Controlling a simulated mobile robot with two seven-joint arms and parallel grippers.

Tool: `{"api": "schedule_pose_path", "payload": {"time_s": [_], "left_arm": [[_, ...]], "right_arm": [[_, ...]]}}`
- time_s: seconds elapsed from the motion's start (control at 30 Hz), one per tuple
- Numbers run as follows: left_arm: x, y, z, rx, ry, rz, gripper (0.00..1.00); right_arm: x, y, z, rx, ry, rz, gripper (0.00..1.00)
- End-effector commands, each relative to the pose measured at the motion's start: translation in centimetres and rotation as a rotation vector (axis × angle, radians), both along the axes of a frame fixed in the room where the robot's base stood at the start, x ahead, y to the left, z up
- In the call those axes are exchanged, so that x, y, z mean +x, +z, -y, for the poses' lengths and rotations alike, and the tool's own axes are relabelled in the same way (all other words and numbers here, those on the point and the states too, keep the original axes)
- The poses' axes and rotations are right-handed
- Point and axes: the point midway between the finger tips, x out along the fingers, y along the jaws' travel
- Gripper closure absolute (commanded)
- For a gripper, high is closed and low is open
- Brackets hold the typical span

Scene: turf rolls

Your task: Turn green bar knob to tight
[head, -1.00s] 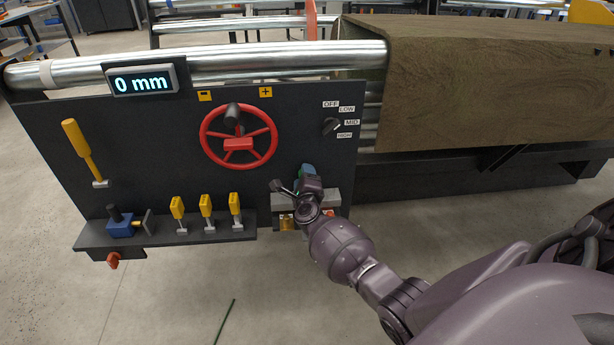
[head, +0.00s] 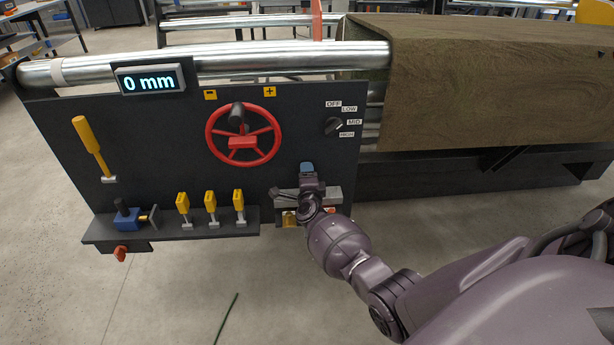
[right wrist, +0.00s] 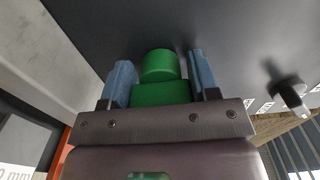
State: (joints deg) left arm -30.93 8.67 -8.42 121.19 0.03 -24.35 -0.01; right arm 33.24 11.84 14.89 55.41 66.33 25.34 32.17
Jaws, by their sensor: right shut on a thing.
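The green bar knob (right wrist: 160,66) shows in the right wrist view as a rounded green end above a wider green part. It stands between the two blue fingers of my right gripper (right wrist: 163,78), which is shut on it against the dark panel. In the head view my right gripper (head: 308,175) is at the panel's lower right, below the red handwheel, and hides the knob. I cannot read the knob's angle or any tight mark. My left gripper is in neither current view.
The dark panel (head: 170,130) carries a red handwheel (head: 243,135), a black selector (head: 334,126), a yellow lever (head: 92,147), several small yellow levers (head: 211,207) and a blue clamp-like part (head: 127,215). A display (head: 150,79) reads 0 mm.

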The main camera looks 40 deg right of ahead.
Motion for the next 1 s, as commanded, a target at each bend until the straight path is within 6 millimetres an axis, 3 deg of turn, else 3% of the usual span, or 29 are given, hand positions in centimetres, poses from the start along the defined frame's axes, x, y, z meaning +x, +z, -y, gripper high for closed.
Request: {"api": "schedule_pose_path", "payload": {"time_s": [0.17,0.2,0.37,0.73,1.0], "left_arm": [[0.3,0.2,0.0,0.001,-0.005,0.008,1.00],[0.4,0.3,0.0,0.001,-0.005,0.009,1.00],[0.4,0.3,0.0,0.003,-0.006,0.011,1.00],[0.4,0.6,0.0,0.002,-0.005,0.013,1.00],[0.3,1.9,0.0,-0.001,0.004,0.024,1.00]], "right_arm": [[-0.1,-0.1,0.0,-0.002,0.001,-0.004,0.68],[0.0,-0.1,0.0,-0.002,0.001,-0.004,0.42],[0.0,-0.1,0.0,-0.002,0.000,-0.002,0.19],[-0.5,0.1,-0.3,0.001,0.000,0.001,0.19],[-3.9,0.4,-2.4,0.002,0.000,0.005,0.19]]}}
